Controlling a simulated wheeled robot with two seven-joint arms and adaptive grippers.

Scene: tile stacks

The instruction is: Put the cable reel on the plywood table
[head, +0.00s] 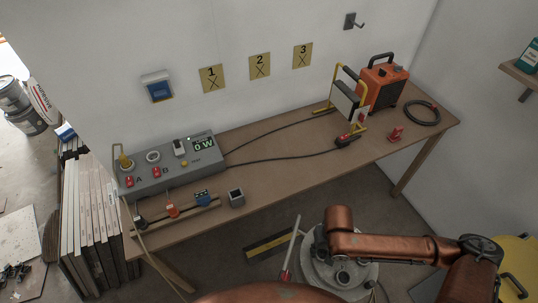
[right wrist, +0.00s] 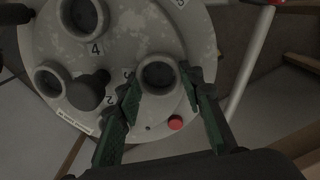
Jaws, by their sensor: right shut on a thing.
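The cable reel (head: 368,278) is a worn grey disc in front of the plywood table (head: 290,165), low in the head view. In the right wrist view the reel (right wrist: 150,30) shows numbered sockets, a black knob and a red button. My right gripper (right wrist: 159,78) has its green fingers on either side of one socket collar, shut on it. In the head view my copper wrist covers part of the reel. I cannot tell whether the reel touches the floor. My left gripper is not in view.
On the table stand a grey power panel (head: 170,172), a yellow-framed work light (head: 345,103), an orange heater (head: 382,84) and a coiled black cable (head: 422,112). Cables cross the tabletop. The front middle is fairly clear. Boards (head: 90,215) lean at the left.

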